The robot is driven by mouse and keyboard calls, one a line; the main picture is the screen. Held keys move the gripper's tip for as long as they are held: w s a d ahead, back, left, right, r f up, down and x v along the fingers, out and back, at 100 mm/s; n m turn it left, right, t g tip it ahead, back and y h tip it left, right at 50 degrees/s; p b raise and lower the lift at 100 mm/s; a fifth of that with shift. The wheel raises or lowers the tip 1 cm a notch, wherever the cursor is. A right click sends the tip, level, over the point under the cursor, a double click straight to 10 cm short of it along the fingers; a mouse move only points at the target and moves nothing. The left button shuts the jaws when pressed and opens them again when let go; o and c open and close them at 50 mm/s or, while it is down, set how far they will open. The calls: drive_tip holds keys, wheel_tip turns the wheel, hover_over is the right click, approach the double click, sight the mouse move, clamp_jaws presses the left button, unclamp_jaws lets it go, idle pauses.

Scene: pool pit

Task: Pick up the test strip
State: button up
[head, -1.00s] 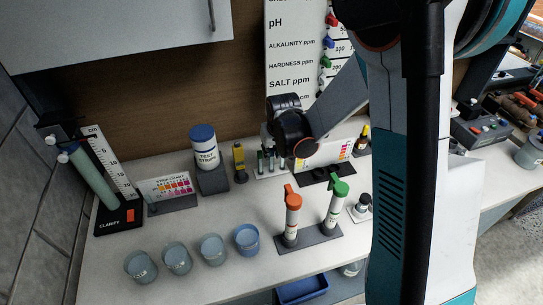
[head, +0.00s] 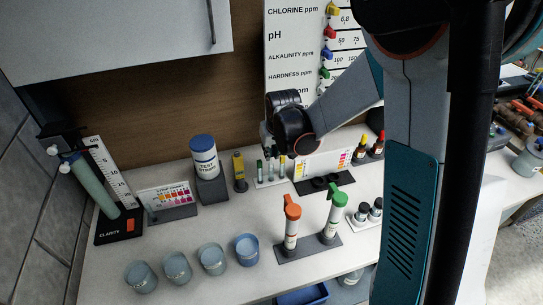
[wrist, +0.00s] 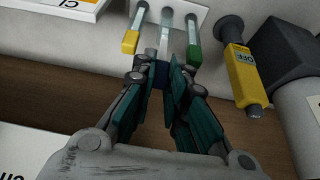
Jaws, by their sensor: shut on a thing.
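A small white rack (head: 270,182) on the counter holds several thin strips with coloured ends. In the wrist view, my gripper (wrist: 160,76) is shut on the dark blue end of a pale test strip (wrist: 165,38). This strip lies between a yellow-ended strip (wrist: 136,30) and a green-ended strip (wrist: 192,35). Its far end reaches the rack (wrist: 178,12); I cannot tell whether it is still seated there. In the head view my gripper (head: 268,148) is just above the rack, and its own wrist partly hides the grip.
A yellow pen-like meter (head: 239,172) and a test strips bottle (head: 203,157) on a grey block stand left of the rack. A colour chart (head: 322,164) stands to its right. Orange-capped (head: 291,225) and green-capped (head: 333,218) tubes and several cups (head: 247,250) are in front.

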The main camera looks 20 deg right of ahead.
wheel_tip(320, 180, up, 16)
drive_tip(key=p, duration=0.3)
idle(0.3)
